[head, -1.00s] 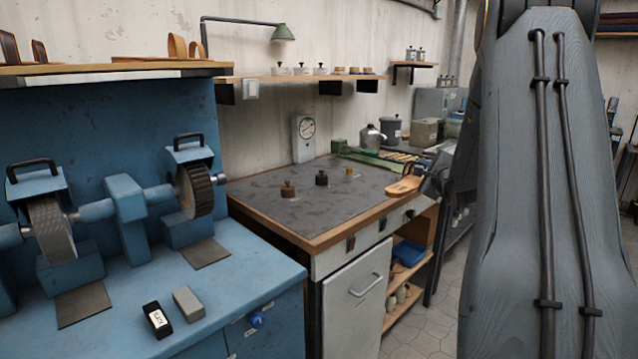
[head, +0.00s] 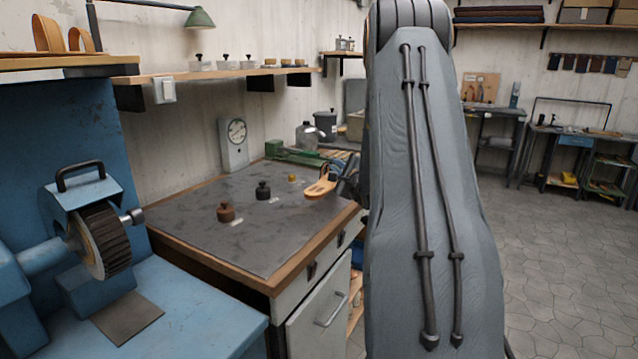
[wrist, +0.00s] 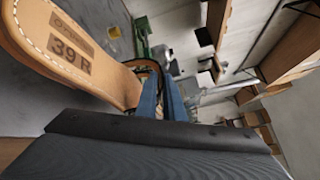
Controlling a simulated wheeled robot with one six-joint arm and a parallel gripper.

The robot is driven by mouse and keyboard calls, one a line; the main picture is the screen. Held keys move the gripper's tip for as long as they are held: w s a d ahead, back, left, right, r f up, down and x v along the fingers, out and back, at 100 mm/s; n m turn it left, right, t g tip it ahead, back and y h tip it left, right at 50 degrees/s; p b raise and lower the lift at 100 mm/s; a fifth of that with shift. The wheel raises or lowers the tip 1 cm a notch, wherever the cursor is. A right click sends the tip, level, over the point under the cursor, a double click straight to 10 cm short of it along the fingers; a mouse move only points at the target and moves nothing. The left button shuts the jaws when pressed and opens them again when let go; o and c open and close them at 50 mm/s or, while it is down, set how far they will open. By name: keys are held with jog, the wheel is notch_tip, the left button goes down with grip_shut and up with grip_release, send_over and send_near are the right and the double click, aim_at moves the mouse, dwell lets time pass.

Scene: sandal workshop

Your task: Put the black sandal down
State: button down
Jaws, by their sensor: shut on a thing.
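A sandal with a tan sole (head: 320,186) is held at the end of my arm, in front of the right part of the dark-topped bench (head: 190,207). In the wrist view its sole (wrist: 70,50) fills the upper left, with white edge stitching and the mark "39 R". A dark strap shows near my fingers; the rest of the strap is hidden. My gripper (wrist: 160,88) is shut on the sandal, its blue fingers at the strap end. In the head view my gripper (head: 345,186) is partly hidden by my arm. I cannot tell the sandal's height above the bench.
On the bench stand a brown knobbed piece (head: 224,212), a black one (head: 263,191) and a small yellow one (head: 292,178). A dial scale (head: 233,145) and a kettle (head: 307,135) stand behind. A blue grinder (head: 95,235) is at left. Open floor (head: 570,240) lies right.

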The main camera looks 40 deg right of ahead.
jog(key=shift+f+p, duration=0.6)
jog(key=shift+f, duration=2.2)
jog(key=shift+f, duration=0.1)
jog(key=c, duration=1.9)
grip_release()
jog(key=shift+o, duration=0.2)
jog(key=b+v, duration=0.3)
jog(key=v, duration=0.9)
jog(key=shift+s, duration=0.15)
